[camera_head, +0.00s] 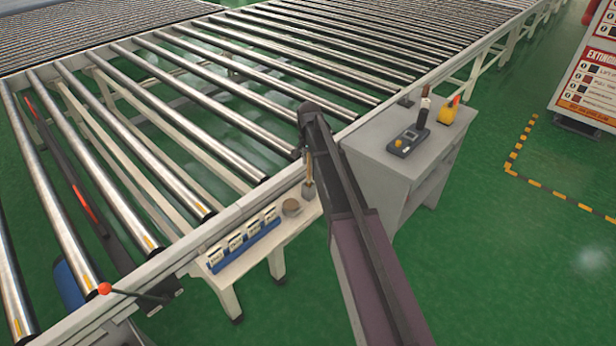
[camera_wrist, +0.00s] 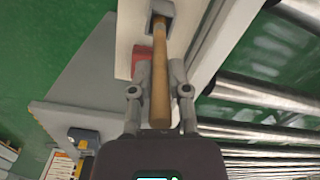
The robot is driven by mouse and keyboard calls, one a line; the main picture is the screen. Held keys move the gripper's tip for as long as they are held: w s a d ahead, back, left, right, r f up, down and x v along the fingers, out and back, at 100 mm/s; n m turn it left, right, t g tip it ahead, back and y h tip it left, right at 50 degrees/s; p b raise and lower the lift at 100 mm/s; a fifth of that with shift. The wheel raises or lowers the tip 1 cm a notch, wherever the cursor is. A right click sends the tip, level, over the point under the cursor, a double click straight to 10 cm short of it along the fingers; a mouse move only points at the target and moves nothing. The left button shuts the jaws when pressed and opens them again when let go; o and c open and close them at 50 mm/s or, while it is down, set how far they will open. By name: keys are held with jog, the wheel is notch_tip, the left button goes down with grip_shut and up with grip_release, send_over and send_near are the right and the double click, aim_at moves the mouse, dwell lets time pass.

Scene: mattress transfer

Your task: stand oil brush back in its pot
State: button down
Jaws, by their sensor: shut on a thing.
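The oil brush has a long wooden handle (camera_wrist: 160,75), which runs between my fingers in the wrist view. My gripper (camera_wrist: 159,75) is shut on this handle. In the head view the handle (camera_head: 309,166) hangs about upright below the end of my arm, over the far end of a small cream table. Its lower end meets a small grey square-sided piece that looks like the pot (camera_head: 308,190); it also shows in the wrist view (camera_wrist: 163,10). The bristles are not visible, and I cannot tell how deep the brush sits. My arm hides part of the area.
A red item (camera_wrist: 141,57) lies beside my fingers. A grey cabinet (camera_head: 392,165) stands at right. The roller conveyor (camera_head: 190,90) runs close behind.

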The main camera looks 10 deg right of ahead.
aim_at(309, 182)
jog(key=shift+f, duration=0.5)
jog(key=shift+f+b, duration=1.9)
jog(key=shift+b, duration=0.25)
jog(key=shift+f, duration=0.1)
jog(key=c, duration=0.6)
grip_release()
jog(key=shift+r, duration=0.2)
notch_tip(309, 182, up, 12)
jog(key=p, duration=1.2)
